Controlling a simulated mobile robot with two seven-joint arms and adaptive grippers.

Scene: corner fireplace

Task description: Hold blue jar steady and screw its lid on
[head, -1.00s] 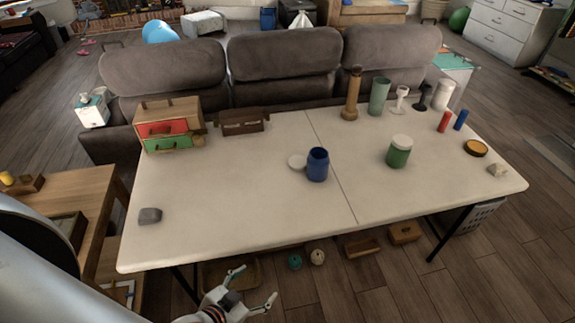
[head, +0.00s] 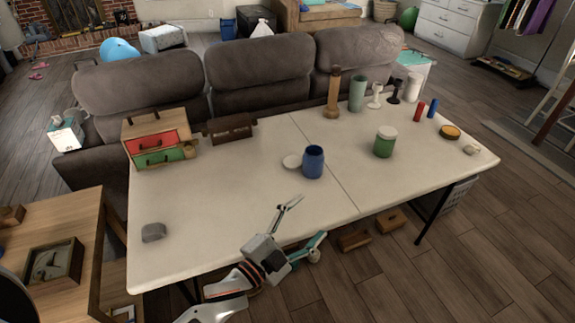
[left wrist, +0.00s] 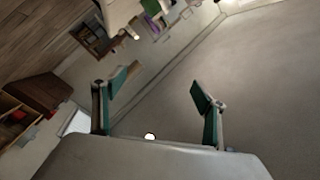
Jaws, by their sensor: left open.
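The blue jar (head: 313,163) stands upright and open-topped near the middle of the white table in the head view. A white lid (head: 292,161) lies on the table just left of the jar, very close to it. My left gripper (head: 308,221) is open and empty at the table's front edge, in front of the jar and apart from it. In the left wrist view its two fingers (left wrist: 158,92) are spread with nothing between them. The jar and lid cannot be made out in the left wrist view. My right gripper is not in view.
A green jar with a white lid (head: 385,142) stands right of the blue jar. A grey block (head: 153,232) lies at the front left. A small drawer chest (head: 157,140) stands at the back left, and a wooden bottle (head: 333,93) at the back.

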